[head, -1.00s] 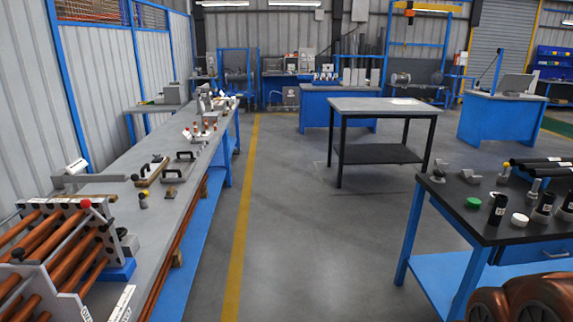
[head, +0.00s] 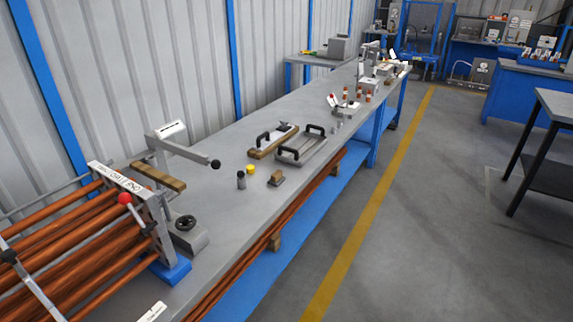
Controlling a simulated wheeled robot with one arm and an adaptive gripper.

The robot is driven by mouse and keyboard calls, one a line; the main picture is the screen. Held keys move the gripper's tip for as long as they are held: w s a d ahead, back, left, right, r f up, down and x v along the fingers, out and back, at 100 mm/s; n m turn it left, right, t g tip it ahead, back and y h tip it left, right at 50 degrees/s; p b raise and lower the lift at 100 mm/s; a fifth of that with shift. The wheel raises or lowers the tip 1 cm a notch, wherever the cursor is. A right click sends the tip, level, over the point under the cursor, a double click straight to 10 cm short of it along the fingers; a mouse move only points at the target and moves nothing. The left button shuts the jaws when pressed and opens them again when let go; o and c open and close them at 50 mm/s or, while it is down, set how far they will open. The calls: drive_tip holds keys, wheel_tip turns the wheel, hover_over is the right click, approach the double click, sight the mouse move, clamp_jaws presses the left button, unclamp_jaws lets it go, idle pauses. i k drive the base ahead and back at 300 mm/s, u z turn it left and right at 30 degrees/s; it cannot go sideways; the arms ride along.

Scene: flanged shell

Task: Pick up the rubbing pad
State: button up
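A small block with a brown base and a greyish top (head: 276,178) lies on the long grey bench (head: 222,225), near its front edge in the head view. It looks like the rubbing pad, though it is too small to be sure. A dark cylinder (head: 241,181) and a small yellow round piece (head: 251,169) stand just left of it. My gripper is not in this view.
Behind the block lie a wooden board with a black handle (head: 273,142) and a grey plate with black handles (head: 301,147). A rack of copper-coloured tubes (head: 85,240) with a lever arm fills the bench's near left. The floor right of the bench is clear.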

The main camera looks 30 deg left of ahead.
sight(277, 178)
drive_tip(key=u, duration=0.45)
drive_tip(key=i, duration=1.45)
drive_tip(key=u, duration=1.9)
drive_tip(key=i, duration=0.95)
drive_tip(key=u, duration=0.8)
